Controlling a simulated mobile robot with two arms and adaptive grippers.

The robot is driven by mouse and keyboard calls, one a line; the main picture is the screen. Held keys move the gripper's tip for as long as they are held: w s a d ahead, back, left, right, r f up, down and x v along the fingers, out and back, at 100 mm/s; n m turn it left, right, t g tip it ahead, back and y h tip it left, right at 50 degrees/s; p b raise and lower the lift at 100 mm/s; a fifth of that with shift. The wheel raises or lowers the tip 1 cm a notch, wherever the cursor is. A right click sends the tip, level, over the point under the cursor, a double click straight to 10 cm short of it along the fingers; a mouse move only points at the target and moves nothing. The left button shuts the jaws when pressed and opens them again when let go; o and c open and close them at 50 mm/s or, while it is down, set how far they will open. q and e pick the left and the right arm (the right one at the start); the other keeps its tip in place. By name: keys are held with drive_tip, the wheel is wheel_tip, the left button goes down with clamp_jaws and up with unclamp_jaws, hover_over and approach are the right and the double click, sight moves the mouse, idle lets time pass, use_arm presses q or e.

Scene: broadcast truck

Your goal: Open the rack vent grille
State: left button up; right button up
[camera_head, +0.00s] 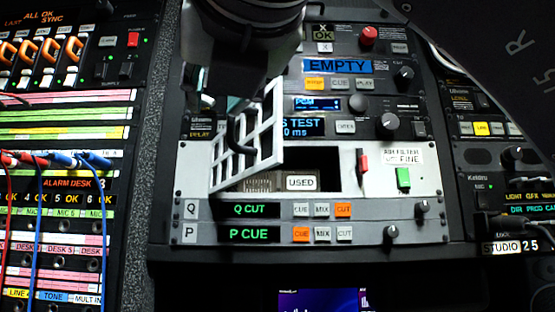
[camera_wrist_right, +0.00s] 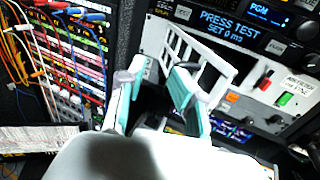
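The grille also shows in the right wrist view (camera_wrist_right: 200,58). My right gripper (camera_head: 236,125) comes down from the top and overlaps the grille in the head view. In the right wrist view its teal-padded fingers (camera_wrist_right: 158,84) are spread, with a gap between them, beside the grille's near edge. Contact is unclear. My left gripper is out of view.
A red switch (camera_head: 362,161) and green switch (camera_head: 403,178) sit right of the opening. Knobs (camera_head: 388,123) protrude above. A patch bay with blue cables (camera_head: 70,160) is at left.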

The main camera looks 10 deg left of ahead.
drive_tip(key=s+a+b, duration=0.1)
drive_tip(key=s+a, duration=0.2)
drive_tip(key=s, duration=0.8)
idle(0.7)
idle(0.4)
drive_tip(key=v, duration=1.2)
drive_tip(key=shift+d, duration=0.1)
